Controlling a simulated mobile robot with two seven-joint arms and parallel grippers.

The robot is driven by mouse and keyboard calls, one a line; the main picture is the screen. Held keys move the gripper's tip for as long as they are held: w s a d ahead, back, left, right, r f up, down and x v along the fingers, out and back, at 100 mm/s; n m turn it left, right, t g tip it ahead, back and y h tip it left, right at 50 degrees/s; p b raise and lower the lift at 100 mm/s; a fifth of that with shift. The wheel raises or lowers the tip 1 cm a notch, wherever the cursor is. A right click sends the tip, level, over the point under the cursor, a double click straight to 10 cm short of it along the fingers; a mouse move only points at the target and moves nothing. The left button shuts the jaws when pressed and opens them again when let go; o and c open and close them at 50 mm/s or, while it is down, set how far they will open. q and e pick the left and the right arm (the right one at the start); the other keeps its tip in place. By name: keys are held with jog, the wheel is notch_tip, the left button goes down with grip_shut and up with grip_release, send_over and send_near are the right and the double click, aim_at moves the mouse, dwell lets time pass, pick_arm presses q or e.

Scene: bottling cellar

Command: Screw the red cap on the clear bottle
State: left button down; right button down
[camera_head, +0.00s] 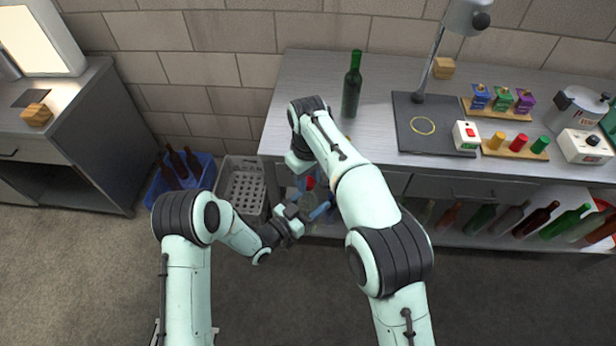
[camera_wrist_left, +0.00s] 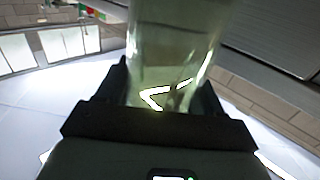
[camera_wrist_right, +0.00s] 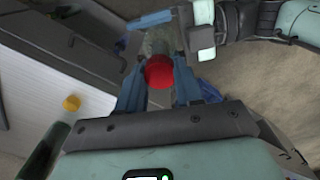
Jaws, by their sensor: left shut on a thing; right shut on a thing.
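The clear bottle (camera_head: 308,199) is held in front of the bench by my left gripper (camera_head: 306,206). Its glass fills the middle of the left wrist view (camera_wrist_left: 175,45), between the dark fingers. The red cap (camera_wrist_right: 159,72) is gripped between the blue fingers of my right gripper (camera_wrist_right: 158,80). In the right wrist view the cap lies in line with the bottle (camera_wrist_right: 158,42) and covers its mouth. I cannot tell whether cap and bottle touch. In the head view the cap (camera_head: 310,183) shows just above the bottle, and my right arm hides most of the right gripper.
A dark green bottle (camera_head: 352,88) stands on the bench (camera_head: 310,75). A yellow cap (camera_wrist_right: 72,103) sits near the bench edge. A grey crate (camera_head: 242,188) and a blue crate (camera_head: 206,178) with bottles stand on the floor. Bottles lie on the shelf below the bench.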

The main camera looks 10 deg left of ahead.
jog(key=c, duration=0.7)
grip_release()
jog(key=shift+o, duration=0.2)
jog(key=shift+r, duration=3.75)
jog(key=shift+w, duration=0.1)
